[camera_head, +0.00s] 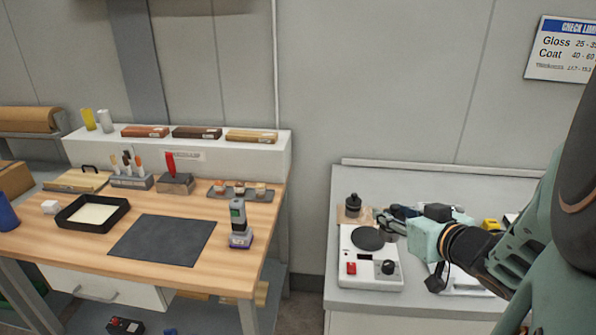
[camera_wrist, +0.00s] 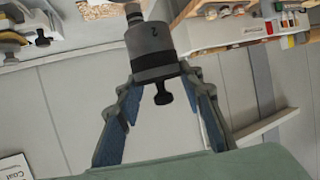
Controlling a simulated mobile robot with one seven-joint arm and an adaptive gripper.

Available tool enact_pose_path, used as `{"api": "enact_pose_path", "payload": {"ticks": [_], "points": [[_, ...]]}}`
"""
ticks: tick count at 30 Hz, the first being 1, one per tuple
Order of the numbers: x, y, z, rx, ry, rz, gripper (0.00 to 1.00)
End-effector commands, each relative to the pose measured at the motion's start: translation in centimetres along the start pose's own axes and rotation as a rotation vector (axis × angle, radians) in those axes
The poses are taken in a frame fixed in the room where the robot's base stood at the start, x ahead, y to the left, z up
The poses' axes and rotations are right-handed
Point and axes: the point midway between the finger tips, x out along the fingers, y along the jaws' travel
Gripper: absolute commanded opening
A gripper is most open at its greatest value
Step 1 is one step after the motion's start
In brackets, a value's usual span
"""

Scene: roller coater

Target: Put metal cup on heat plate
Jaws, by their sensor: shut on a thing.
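My gripper (camera_wrist: 165,85) is shut on the metal cup (camera_wrist: 152,48), a dark grey cylinder marked "2" with a black band and a black knob. The wrist view is upside down, so the knob points up. In the head view my gripper (camera_head: 382,218) comes in from the right, beside the heat plate. The heat plate (camera_head: 370,280) is a white unit with a round dark top (camera_head: 368,238), a red switch and a black dial. The round top is bare. In the head view I cannot clearly make out the held cup.
A dark knobbed thing (camera_head: 353,203) stands behind the heat plate, close to my fingertips. Dark and yellow items crowd the right side of the white table (camera_head: 340,180). A wooden bench (camera_head: 60,235) with tools and a tray stands apart at left.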

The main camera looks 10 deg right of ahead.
Motion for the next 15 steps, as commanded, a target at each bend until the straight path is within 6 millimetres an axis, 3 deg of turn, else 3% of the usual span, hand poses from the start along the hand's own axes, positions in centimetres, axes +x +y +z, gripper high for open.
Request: {"api": "enact_pose_path", "payload": {"ticks": [15], "points": [[2.1, 0.5, -0.2, 0.003, -0.001, -0.001, 0.04]]}}
